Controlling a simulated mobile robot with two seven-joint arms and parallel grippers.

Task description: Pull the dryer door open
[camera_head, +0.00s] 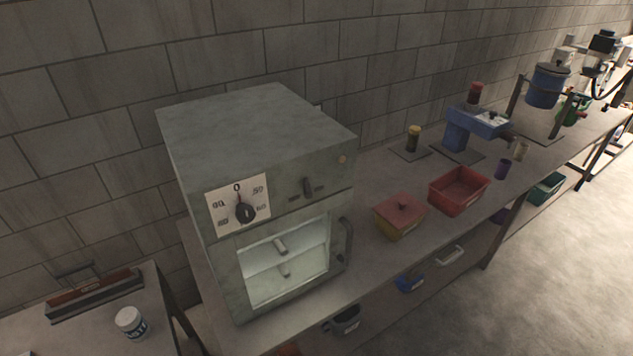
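The dryer (255,125) is a grey-green box standing on the bench at the centre left, against the brick wall. Its door (237,277) is on the lower front and looks shut. The door has a window (262,285) through which a bright inside with a shelf and two small pale cylinders shows. A dark handle (347,242) stands upright at the door's right edge. Above the door are a dial (245,213) on a white plate and a small dark switch (308,188). Neither of my grippers is in view.
Right of the dryer, a lidded red and yellow box (402,228) and an open red bin (440,198) sit on the bench (370,262). A blue device (457,132) stands farther back. A lower table (75,330) with a white jar (130,322) is at left. Open floor (540,270) lies right.

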